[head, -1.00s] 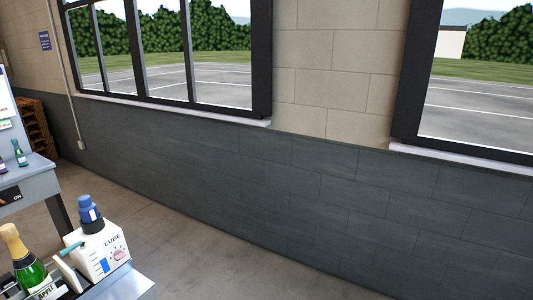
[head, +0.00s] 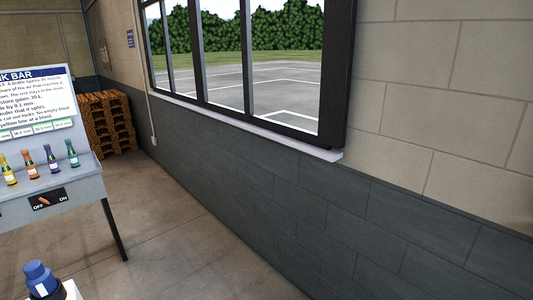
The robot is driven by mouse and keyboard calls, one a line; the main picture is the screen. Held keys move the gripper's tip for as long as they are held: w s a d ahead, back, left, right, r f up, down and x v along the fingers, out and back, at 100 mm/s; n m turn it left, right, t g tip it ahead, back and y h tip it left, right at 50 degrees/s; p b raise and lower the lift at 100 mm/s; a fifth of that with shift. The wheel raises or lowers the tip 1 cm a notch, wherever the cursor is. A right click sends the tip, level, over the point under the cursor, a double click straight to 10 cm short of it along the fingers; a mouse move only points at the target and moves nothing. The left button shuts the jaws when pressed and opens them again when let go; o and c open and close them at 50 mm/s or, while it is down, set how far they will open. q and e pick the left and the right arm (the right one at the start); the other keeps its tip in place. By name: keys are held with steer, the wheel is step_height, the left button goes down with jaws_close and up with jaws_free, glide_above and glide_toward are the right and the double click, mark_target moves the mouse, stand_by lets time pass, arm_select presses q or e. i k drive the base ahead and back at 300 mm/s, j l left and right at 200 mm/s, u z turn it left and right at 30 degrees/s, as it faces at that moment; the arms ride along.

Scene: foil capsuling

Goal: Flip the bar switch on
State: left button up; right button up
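The bar switch (head: 45,201) is a small dark plate with an orange-red lever on the front face of a grey bench (head: 88,190) at the left of the head view. OFF is printed at its left and ON at its right. The lever looks tilted, but it is too small to tell which side it is set to. Neither of my grippers is in view.
Several small coloured bottles (head: 52,158) stand on the bench before a sign board (head: 35,102). Open floor (head: 185,245) lies between bench and wall.

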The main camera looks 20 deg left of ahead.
mark_target(44, 201)
steer(key=i+j+u, duration=0.2)
steer(key=i+u, duration=0.6)
steer(key=i, duration=0.2)
steer(key=i+l+u, duration=0.1)
steer(key=i+u, duration=0.3)
steer(key=i+l+u, duration=0.4)
steer(key=i, duration=0.15)
steer(key=i+u, duration=0.25)
steer(key=i, duration=0.25)
steer(key=i+l+u, duration=0.25)
steer(key=i, duration=0.25)
steer(key=i+l+u, duration=0.1)
steer(key=i+u, duration=0.2)
steer(key=i, duration=0.25)
steer(key=i+j+z, duration=0.25)
steer(key=i+j, duration=0.6)
steer(key=i+j+z, duration=0.2)
steer(key=i+j, duration=0.7)
steer(key=j, duration=0.15)
